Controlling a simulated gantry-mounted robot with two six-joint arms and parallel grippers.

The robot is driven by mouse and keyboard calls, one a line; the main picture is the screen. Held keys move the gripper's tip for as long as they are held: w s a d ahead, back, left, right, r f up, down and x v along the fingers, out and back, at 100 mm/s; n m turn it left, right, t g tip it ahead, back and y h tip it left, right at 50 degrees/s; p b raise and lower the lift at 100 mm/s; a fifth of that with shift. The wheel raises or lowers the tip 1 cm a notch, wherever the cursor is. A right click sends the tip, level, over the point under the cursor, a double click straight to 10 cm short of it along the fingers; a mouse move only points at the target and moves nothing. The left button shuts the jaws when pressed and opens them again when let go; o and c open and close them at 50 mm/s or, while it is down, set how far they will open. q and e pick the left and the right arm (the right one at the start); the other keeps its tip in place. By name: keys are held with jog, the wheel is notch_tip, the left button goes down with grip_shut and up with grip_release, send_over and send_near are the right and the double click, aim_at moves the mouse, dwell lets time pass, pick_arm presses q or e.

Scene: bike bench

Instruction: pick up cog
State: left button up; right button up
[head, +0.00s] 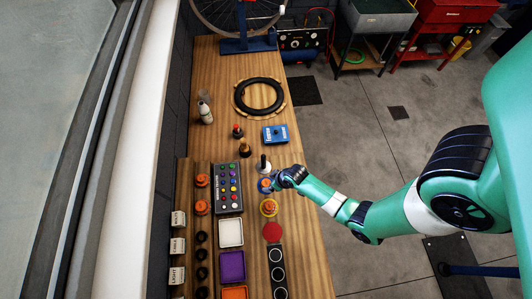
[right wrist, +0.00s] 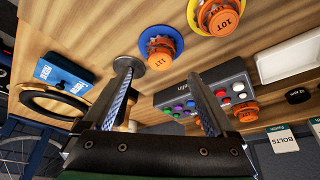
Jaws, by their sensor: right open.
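Several orange toothed cogs are in view. One cog marked 11T sits on a blue round base (right wrist: 161,46), at the top centre of the right wrist view; in the head view this cog (head: 264,185) is beside my right gripper. A cog marked 10T (right wrist: 224,18) sits on a yellow base, which also shows in the head view (head: 269,207). Two more orange cogs (head: 202,180) (head: 201,207) stand at the bench's left. My right gripper (right wrist: 160,75) is open, with nothing between its fingers, close to the 11T cog. My left gripper is not in view.
A white-and-black post (head: 263,165) stands just behind the 11T cog, near one finger. A panel of coloured buttons (head: 228,187) lies left of it. A blue box (head: 275,134) and a black ring (head: 259,96) lie farther back. White (head: 230,233) and purple (head: 232,266) trays are in front.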

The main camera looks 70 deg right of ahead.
aim_at(266, 182)
jog(key=b+x, duration=0.2)
jog(key=x, duration=0.4)
jog(key=shift+w, duration=0.15)
grip_shut()
jog(key=shift+r, duration=0.1)
jog(key=shift+r, duration=0.1)
